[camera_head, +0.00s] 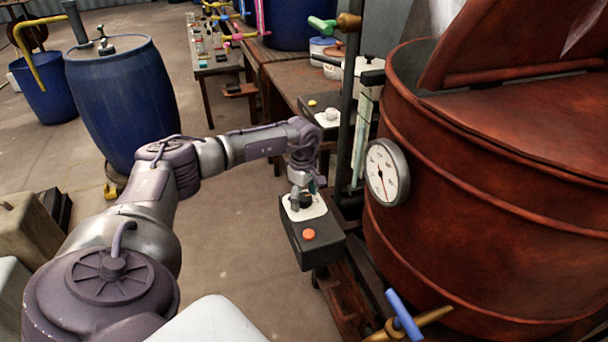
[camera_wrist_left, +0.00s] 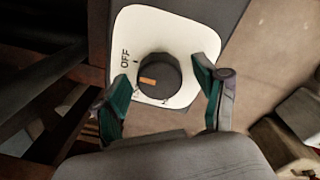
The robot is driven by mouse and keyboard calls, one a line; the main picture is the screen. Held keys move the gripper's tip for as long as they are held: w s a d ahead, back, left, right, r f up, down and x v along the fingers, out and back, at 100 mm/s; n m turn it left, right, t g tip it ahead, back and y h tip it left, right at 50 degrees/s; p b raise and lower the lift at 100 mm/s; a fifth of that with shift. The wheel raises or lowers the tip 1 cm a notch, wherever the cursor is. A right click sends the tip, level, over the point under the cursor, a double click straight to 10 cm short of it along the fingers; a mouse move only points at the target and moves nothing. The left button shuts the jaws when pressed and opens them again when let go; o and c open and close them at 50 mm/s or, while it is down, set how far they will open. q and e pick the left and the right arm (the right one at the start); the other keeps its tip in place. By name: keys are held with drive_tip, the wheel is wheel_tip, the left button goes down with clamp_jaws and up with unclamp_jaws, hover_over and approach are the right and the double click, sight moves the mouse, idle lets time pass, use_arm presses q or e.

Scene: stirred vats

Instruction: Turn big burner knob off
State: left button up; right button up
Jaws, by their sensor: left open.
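The big burner knob is a round black knob (camera_wrist_left: 160,72) with an orange pointer mark, on a white plate (camera_wrist_left: 185,30) lettered OFF. The pointer faces left in the left wrist view, a little below the OFF tick. In the head view the knob (camera_head: 306,201) shows partly behind my gripper, on a dark control box (camera_head: 322,250) with an orange button (camera_head: 308,234). My left gripper (camera_head: 303,188) is open above the plate. In the left wrist view its green-padded fingers (camera_wrist_left: 162,84) stand on either side of the knob, apart from it. My right gripper is out of view.
A large red-brown vat (camera_head: 470,230) with a dial gauge (camera_head: 386,172) stands right of the box. A blue-handled valve (camera_head: 403,314) sits low in front. Another control box (camera_head: 328,117) stands behind. A blue barrel (camera_head: 125,100) is at left. The floor left of the box is clear.

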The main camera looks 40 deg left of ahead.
sight(303, 197)
use_arm(q)
wheel_tip(303, 197, up, 12)
drive_tip(key=shift+s, duration=0.25)
idle(0.4)
idle(0.4)
